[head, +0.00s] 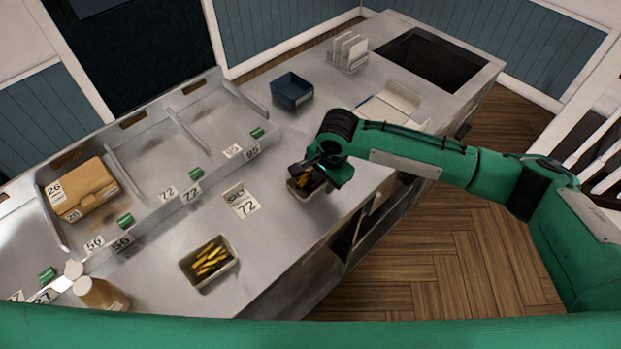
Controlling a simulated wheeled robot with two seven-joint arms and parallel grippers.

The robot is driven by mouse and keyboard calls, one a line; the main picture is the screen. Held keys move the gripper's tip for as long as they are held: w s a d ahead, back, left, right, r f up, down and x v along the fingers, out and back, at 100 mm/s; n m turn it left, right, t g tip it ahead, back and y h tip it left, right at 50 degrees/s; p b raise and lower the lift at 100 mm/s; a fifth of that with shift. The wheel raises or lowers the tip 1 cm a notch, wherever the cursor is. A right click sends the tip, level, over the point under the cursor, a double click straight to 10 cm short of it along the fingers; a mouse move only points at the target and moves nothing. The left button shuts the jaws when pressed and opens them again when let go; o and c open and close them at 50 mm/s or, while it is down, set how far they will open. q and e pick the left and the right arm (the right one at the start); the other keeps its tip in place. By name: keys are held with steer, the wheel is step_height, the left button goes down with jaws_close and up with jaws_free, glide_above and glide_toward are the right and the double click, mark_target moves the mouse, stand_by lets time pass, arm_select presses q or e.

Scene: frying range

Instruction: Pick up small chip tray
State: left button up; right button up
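A small chip tray (297,193) with yellow chips in it sits on the steel counter near its front edge. My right gripper (312,172) is right over this tray and covers its right part. The fingers are dark and small here, so I cannot tell whether they are open or shut, or whether they touch the tray. A second tray of chips (189,269) stands apart on the counter, lower left, fully visible. My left gripper is not in view.
A divided steel bay (185,132) with number tags and green clips runs along the back, with a cardboard box (85,190) inside. Bottles (100,294) stand lower left. A dark blue bin (292,90), a white rack (347,53) and a dark recess (430,58) lie farther back.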

steer(key=shift+f, duration=0.85)
jaws_close()
stand_by(0.8)
